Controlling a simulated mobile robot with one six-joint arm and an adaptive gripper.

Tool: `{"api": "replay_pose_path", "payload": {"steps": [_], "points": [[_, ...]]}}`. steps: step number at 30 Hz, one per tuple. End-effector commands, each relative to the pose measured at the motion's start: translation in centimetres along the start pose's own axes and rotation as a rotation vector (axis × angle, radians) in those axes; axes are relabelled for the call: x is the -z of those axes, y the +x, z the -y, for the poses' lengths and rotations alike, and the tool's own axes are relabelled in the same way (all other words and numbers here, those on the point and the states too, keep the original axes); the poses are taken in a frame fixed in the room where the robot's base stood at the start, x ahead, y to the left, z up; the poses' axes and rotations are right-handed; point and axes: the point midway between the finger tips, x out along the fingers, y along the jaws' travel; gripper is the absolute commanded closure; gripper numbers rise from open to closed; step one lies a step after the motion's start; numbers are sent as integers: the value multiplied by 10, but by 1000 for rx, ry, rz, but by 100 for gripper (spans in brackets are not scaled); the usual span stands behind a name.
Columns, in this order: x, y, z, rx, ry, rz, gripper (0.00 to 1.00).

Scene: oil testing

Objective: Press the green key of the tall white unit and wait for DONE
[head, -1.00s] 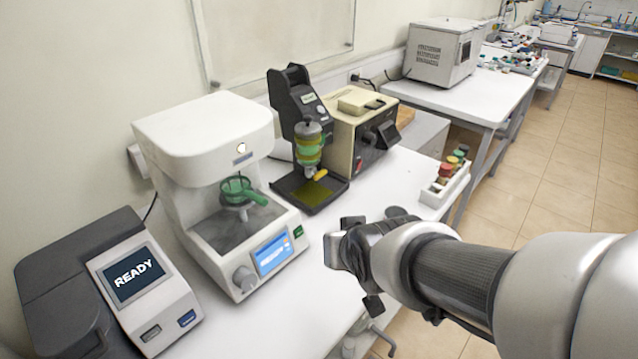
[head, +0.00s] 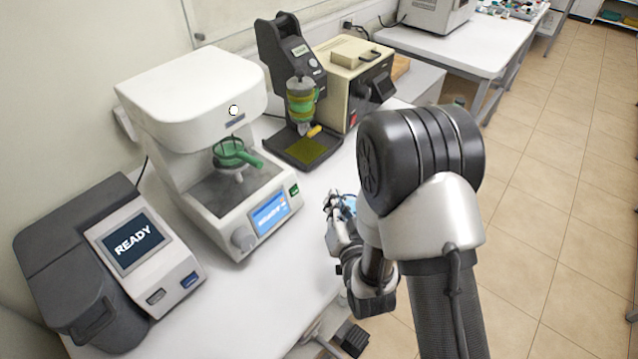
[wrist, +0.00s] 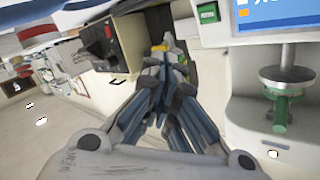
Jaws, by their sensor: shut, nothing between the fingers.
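The tall white unit (head: 190,85) stands on the white bench left of my gripper. Its green key (head: 294,190) is on the front base, right of the blue-lit screen (head: 269,214), whose text I cannot read fully. In the wrist view the green key (wrist: 208,13) shows near the top, beside the screen (wrist: 272,14). A green-handled cup (head: 232,153) sits inside the unit. My gripper (head: 340,205) is shut and empty, right of the unit and apart from the key. In the wrist view its fingers (wrist: 160,60) are together, left of and below the key.
A grey instrument (head: 95,262) with a READY screen stands left of the unit. A black device (head: 288,75) with a dark tray and a beige box (head: 350,75) stand behind to the right. Bare bench (head: 250,290) lies in front of the unit.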

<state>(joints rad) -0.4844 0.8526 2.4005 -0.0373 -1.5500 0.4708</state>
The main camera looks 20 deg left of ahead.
Motion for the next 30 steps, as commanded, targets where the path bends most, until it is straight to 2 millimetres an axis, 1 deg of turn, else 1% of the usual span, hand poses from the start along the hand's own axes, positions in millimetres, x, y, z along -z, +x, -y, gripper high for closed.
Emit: {"api": "replay_pose_path", "payload": {"steps": [1, 3, 17, 23, 30], "points": [[-5, -1, 2, 11, 6, -6, 100], [-7, -2, 4, 22, 11, -16, 100], [-8, -1, 6, 30, 14, -23, 100], [-16, 12, 14, 31, 12, -22, 100], [-30, 40, 30, 31, 13, -23, 100]]}}
